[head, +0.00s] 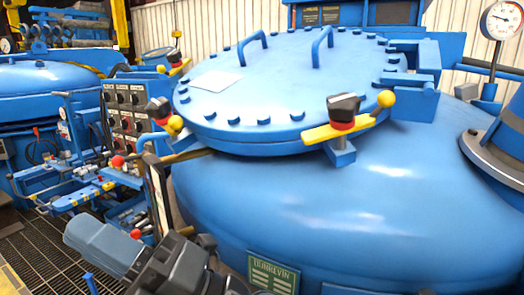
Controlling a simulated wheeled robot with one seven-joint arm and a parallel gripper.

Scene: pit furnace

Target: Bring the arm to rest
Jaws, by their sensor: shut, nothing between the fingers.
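Part of my arm (105,245) shows at the bottom left in the head view, as a blue-grey link with a dark joint (172,268) beside it. The link slants down to the right. My gripper's fingers cannot be made out in this view. The arm parts appear in front of the large blue furnace vessel (400,225) and the floor grating; whether any part touches the vessel cannot be told.
The vessel's round bolted lid (280,95) is closed, with yellow clamp handles (335,130) at its rim. A control panel (127,110) and valve rack stand left. A pressure gauge (501,20) is at top right. Open floor grating (45,250) lies bottom left.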

